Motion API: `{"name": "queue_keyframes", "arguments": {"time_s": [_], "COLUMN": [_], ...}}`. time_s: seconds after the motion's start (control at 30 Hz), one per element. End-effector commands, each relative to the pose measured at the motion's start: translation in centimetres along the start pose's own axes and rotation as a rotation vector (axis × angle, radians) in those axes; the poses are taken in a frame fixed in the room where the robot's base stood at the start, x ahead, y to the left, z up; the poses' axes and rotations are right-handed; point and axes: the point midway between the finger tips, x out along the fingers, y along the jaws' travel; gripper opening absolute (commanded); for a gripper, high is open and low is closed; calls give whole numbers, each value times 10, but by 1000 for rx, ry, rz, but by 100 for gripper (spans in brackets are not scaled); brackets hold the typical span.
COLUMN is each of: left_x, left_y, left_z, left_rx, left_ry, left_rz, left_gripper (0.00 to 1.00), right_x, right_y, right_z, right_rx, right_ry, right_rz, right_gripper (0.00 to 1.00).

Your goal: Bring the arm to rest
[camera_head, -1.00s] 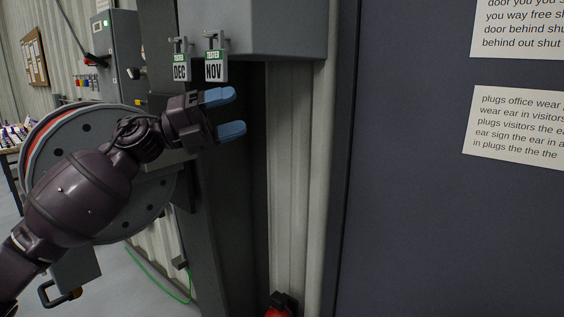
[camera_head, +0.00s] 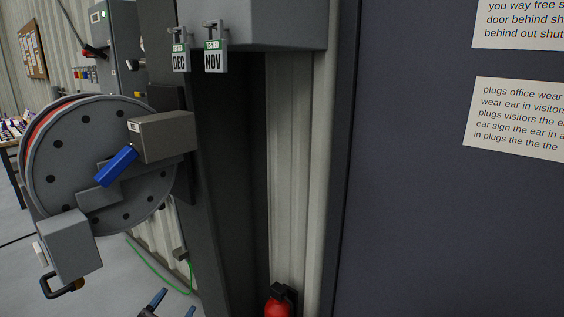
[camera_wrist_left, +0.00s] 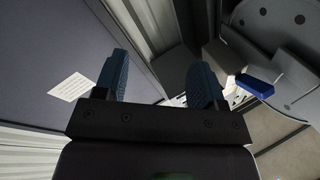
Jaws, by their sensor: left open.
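My left gripper (camera_head: 171,306) shows only as two blue fingertips at the bottom edge of the head view. They stand apart with nothing seen between them. In the left wrist view the same gripper (camera_wrist_left: 158,84) has its two blue fingers spread and empty. The rest of the left arm is out of the head view. My right gripper is not in either view.
A grey hose reel (camera_head: 52,180) with a blue handle (camera_head: 116,167) is at the left. Tags marked DEC (camera_head: 181,60) and NOV (camera_head: 214,61) hang from a grey box. A red extinguisher (camera_head: 278,306) stands low, beside a dark door (camera_head: 420,220) with paper notices.

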Motion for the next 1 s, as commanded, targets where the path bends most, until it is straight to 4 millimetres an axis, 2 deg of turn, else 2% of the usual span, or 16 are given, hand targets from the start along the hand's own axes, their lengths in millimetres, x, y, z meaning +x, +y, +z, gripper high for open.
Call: {"name": "queue_keyframes", "arguments": {"time_s": [0.03,0.2,0.4,0.5,0.6,0.7,1.0], "left_x": [-22,-94,-183,-217,-239,-249,-251], "left_y": [9,36,69,81,89,93,93], "left_z": [19,71,111,121,126,128,129], "left_rx": [-49,-197,-354,-412,-448,-465,-468], "left_ry": [-77,-321,-588,-683,-744,-773,-779], "left_rz": [-11,-40,-67,-77,-81,-83,-83], "left_gripper": [64,64,64,64,64,64,64], "right_x": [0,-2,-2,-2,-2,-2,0], "right_y": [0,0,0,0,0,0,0], "right_z": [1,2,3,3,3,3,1], "right_rx": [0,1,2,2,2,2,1], "right_ry": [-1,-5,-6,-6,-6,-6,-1], "right_rz": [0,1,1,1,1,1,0], "right_gripper": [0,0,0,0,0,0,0]}}
